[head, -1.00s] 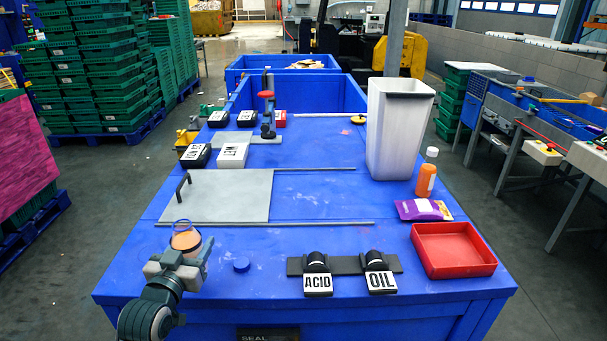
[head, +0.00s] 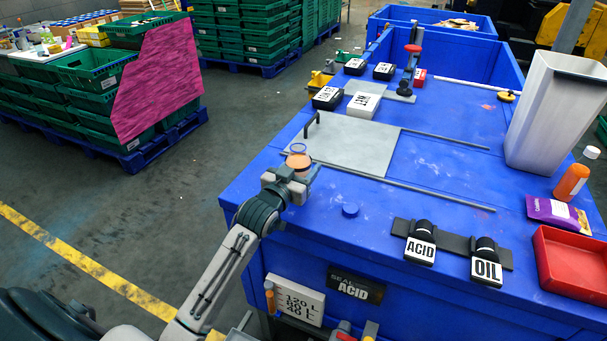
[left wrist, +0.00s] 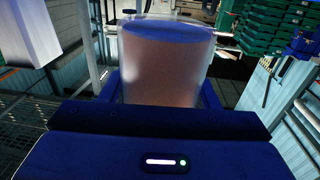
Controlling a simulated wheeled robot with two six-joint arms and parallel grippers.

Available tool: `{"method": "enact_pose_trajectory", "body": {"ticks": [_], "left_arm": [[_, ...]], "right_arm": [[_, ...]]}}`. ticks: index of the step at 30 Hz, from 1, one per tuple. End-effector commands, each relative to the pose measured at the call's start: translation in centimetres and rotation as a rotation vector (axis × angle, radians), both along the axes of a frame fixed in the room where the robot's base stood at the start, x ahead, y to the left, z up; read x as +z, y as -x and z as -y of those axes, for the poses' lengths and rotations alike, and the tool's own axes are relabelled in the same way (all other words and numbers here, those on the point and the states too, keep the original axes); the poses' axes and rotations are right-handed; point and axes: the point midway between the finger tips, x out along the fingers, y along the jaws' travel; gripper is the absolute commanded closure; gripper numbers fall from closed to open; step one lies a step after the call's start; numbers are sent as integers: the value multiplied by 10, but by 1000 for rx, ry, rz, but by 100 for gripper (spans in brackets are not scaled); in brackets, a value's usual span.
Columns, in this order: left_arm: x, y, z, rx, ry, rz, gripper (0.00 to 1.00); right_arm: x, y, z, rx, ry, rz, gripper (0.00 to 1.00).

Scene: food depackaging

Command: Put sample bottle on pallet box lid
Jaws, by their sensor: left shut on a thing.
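The sample bottle (head: 298,161), a small clear container with orange contents, stands upright in my left gripper (head: 292,176). The gripper is shut around it, above the left front part of the blue box top (head: 320,205), near the grey plate. I cannot tell the gap beneath it. In the left wrist view the bottle (left wrist: 165,70) fills the upper middle as a pinkish cylinder with a blue disc at its upper end. I take the blue box top as the pallet box lid; this is not certain. My right gripper is out of view.
A blue cap (head: 350,210) lies right of the gripper. ACID (head: 420,250) and OIL (head: 487,270) blocks, a red tray (head: 575,262) and an orange bottle (head: 571,183) are further right. Green crates with a pink sheet (head: 160,85) stand left. The floor between is clear.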

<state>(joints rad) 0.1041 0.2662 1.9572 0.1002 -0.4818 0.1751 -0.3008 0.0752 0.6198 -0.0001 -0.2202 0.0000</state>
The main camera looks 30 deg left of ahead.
Motion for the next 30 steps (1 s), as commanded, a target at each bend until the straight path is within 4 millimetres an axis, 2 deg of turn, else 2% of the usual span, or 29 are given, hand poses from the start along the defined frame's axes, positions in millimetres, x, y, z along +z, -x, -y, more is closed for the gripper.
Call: {"method": "enact_pose_trajectory", "body": {"ticks": [3,6,17,18,21,30], "left_arm": [[-19,0,0,1,2,-6,74],[-28,0,0,0,0,-2,74],[-33,0,0,0,0,-1,74],[-34,0,0,0,0,-2,41],[-33,0,0,0,0,-2,23],[-31,0,0,0,0,-1,23]], "right_arm": [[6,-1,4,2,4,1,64],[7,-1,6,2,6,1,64],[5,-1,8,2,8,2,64],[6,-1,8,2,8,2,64],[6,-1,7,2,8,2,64],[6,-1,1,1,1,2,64]]}}
